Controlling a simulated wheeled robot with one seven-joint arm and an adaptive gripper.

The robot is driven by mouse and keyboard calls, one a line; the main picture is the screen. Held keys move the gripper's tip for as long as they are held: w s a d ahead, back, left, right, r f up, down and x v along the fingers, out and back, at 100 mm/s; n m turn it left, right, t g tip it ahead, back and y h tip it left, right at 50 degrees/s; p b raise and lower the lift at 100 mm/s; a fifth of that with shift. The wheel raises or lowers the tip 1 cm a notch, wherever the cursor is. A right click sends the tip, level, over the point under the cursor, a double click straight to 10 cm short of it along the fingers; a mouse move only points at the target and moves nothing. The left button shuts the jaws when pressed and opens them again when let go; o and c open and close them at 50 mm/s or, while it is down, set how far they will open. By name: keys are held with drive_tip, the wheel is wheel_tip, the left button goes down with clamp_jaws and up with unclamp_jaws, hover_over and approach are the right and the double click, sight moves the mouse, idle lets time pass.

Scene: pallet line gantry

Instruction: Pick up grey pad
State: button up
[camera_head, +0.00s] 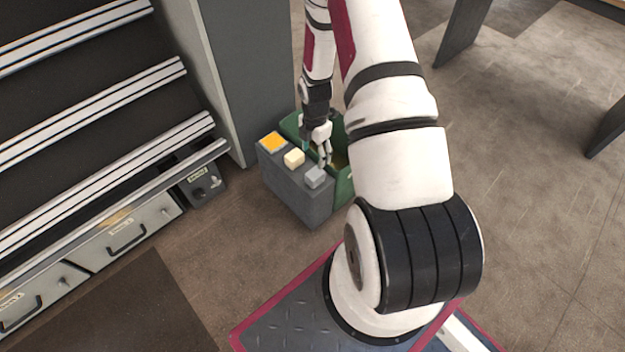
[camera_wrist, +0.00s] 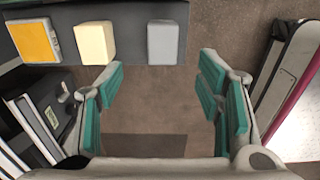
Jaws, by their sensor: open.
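The grey pad (camera_head: 316,177) is a small light-grey block on top of a dark grey stand, at its right end in the head view. In the wrist view the grey pad (camera_wrist: 162,42) is at the top middle, beyond the fingertips and between their lines. My gripper (camera_head: 322,154) is beside and just behind the pad in the head view. In the wrist view my gripper (camera_wrist: 162,80) has its teal-lined fingers wide apart, with nothing between them. Contact with the pad does not show.
A cream block (camera_head: 294,158) and an orange-topped pad (camera_head: 272,142) sit in a row on the dark stand (camera_head: 290,195). A green bin (camera_head: 344,188) stands directly behind it. A grey pillar and shelving with drawers (camera_head: 127,237) are to the left. Open floor lies right.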

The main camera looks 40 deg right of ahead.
sight(315, 173)
wheel_tip(315, 173, down, 6)
drive_tip(key=shift+b, duration=0.95)
drive_tip(key=shift+s+a+f+b, duration=0.1)
drive_tip(key=shift+f+b, duration=0.65)
drive_tip(key=shift+f, duration=0.7)
drive_tip(key=shift+s+f+b, duration=0.1)
drive_tip(key=shift+f+b, duration=0.6)
drive_tip(key=shift+f, duration=0.75)
drive_tip(key=c, duration=1.2)
